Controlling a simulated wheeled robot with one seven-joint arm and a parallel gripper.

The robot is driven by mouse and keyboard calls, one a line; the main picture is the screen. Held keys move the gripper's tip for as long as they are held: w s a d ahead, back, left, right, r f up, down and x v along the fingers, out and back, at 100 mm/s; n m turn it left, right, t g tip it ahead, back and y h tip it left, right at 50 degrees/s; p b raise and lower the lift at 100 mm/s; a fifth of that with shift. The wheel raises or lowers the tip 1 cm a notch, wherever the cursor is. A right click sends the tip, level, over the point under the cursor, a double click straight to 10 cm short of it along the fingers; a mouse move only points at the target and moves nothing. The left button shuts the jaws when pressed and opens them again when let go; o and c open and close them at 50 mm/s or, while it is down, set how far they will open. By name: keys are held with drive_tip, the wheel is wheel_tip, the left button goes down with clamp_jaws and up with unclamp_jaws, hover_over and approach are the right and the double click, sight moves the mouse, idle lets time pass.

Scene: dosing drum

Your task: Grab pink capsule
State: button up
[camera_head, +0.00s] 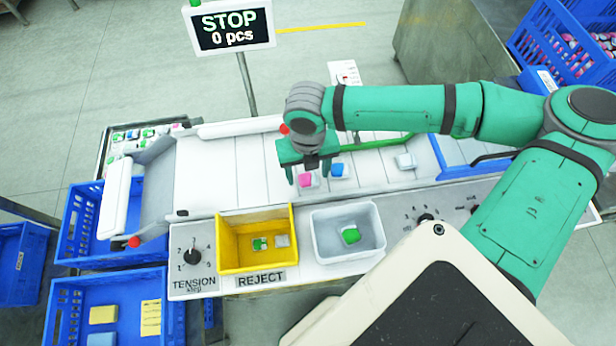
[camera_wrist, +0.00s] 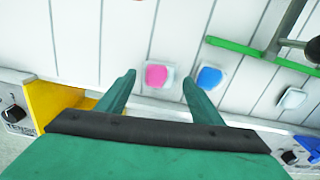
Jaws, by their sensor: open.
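The pink capsule (camera_head: 306,180) lies on the white belt, close to its front edge. In the wrist view the pink capsule (camera_wrist: 157,75), pink on a pale base, sits ahead of and between the fingertips. My gripper (camera_head: 306,178) is open above the belt over the capsule; in the wrist view its two green fingers (camera_wrist: 158,80) point toward the belt with nothing between them but the view of the capsule. A blue capsule (camera_head: 339,170) lies just right of the pink one; in the wrist view the blue capsule (camera_wrist: 209,78) shows beside the right fingertip.
A pale capsule (camera_head: 405,161) lies farther right on the belt. A green guide bar (camera_head: 385,142) crosses the belt. A yellow reject bin (camera_head: 226,249) and a white bin (camera_head: 327,243) stand along the front edge. A STOP sign (camera_head: 230,25) stands behind.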

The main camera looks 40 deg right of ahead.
drive_tip(key=shift+w+f, duration=0.1)
drive_tip(key=shift+f, duration=0.65)
drive_tip(key=c, duration=1.1)
drive_tip(key=shift+r, duration=0.1)
